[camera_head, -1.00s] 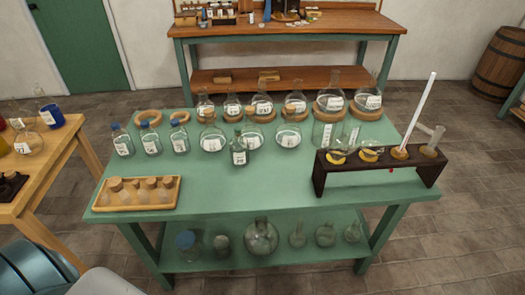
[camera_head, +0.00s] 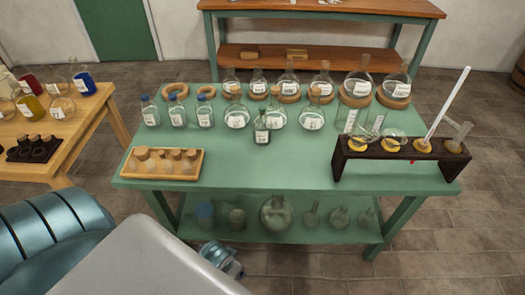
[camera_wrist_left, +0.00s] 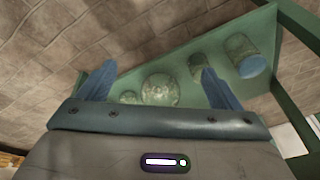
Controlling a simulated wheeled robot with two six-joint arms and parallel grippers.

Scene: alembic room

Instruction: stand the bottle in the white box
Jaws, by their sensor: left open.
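Several bottles stand on the green table (camera_head: 300,178). Blue-capped bottles (camera_head: 150,112) stand upright at the back left; I cannot tell which bottle the task means. No white box can be made out. My left gripper (camera_head: 222,258) is low in front of the table, its fingers hard to see in the head view. In the left wrist view its blue fingers (camera_wrist_left: 158,85) are apart with nothing held between them; glassware on the lower shelf shows beyond them. My right gripper is not in view.
A wooden tray of corked vials (camera_head: 163,163) lies at the table's front left. A dark rack (camera_head: 400,152) stands at the right. Round flasks (camera_head: 237,116) crowd the back. The lower shelf (camera_head: 330,231) holds glassware. A wooden side table (camera_head: 95,112) stands left.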

